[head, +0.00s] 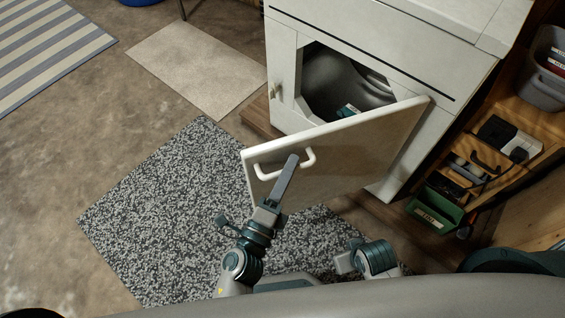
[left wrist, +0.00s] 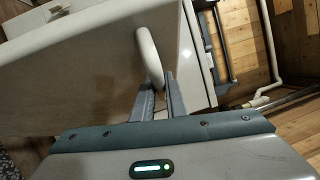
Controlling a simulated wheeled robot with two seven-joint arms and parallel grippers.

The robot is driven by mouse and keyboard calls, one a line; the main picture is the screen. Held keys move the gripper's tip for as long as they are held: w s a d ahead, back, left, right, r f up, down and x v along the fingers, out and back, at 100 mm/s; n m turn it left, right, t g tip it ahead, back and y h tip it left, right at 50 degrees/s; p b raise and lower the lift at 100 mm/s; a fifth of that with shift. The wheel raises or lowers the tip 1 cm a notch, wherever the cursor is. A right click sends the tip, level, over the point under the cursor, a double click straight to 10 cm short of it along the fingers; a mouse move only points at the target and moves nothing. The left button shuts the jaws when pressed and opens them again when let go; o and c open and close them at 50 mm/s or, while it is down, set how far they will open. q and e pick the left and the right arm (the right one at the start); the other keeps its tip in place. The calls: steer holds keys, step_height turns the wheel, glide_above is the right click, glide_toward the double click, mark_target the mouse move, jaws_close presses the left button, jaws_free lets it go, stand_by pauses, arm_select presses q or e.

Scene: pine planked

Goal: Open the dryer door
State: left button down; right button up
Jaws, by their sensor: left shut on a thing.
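The white dryer (head: 360,50) stands at the upper middle of the head view. Its door (head: 345,150) is swung out, hinged at its right side, and the dark drum opening (head: 335,85) shows behind it with a small teal item (head: 348,110) inside. A white bar handle (head: 262,174) is on the door's face near its free edge. My left gripper (head: 291,163) is shut on the handle, and the left wrist view shows the handle (left wrist: 149,55) between its fingers. Part of my right arm shows low in the head view, but its gripper cannot be made out.
A wooden shelf unit (head: 545,115) with a green box (head: 435,208) and a grey bin (head: 545,70) stands close to the dryer's right. A speckled rug (head: 150,215) lies in front. The floor to the left is clear, with a beige mat (head: 195,70) and a striped rug (head: 45,45).

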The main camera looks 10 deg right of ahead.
arm_select(q)
steer(key=shift+s+d, duration=0.1)
steer(key=shift+s, duration=0.2)
arm_select(e)
steer(key=shift+s+r, duration=0.15)
steer(key=shift+r, duration=0.15)
arm_select(q)
steer(key=c, duration=2)
jaws_free()
steer(key=shift+c, duration=0.2)
